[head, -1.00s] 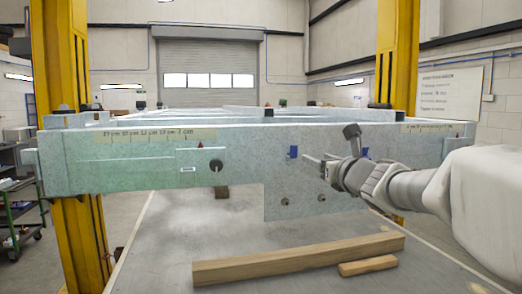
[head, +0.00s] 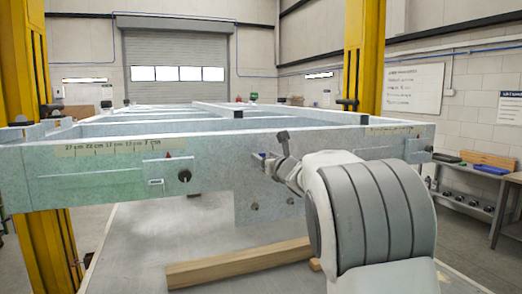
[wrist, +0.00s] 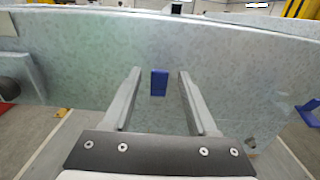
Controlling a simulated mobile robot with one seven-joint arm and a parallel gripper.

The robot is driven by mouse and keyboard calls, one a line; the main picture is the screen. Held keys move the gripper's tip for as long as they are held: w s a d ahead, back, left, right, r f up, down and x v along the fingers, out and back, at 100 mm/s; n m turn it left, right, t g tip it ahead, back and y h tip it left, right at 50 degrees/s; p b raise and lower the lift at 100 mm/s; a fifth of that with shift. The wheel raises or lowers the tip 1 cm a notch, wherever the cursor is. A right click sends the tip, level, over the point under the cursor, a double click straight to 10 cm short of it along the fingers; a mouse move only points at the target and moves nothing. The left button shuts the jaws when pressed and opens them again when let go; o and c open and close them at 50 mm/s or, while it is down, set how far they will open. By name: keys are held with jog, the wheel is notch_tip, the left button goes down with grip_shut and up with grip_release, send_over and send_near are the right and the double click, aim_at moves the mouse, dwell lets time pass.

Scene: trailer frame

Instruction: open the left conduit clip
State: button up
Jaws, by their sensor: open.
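The left conduit clip is a small blue block on the pale grey-green face of the trailer frame. In the wrist view the clip (wrist: 159,83) stands upright between my two fingers, a little beyond their tips as it appears. My gripper (wrist: 159,73) is open, with free space on both sides of the clip. The second blue clip, to the right, is hidden behind my arm in the head view. I cannot tell whether the fingers touch the plate.
The trailer frame (head: 85,180) spans the view between yellow posts (head: 362,60). A round dark knob (head: 184,175) sticks out of its front at the left. A wooden beam (head: 235,264) lies below. A shelf with items (head: 465,190) stands at the right.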

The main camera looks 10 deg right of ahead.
jog(key=shift+w+a+p, duration=0.25)
jog(key=shift+w+p, duration=0.2)
jog(key=shift+w, duration=0.85)
grip_shut()
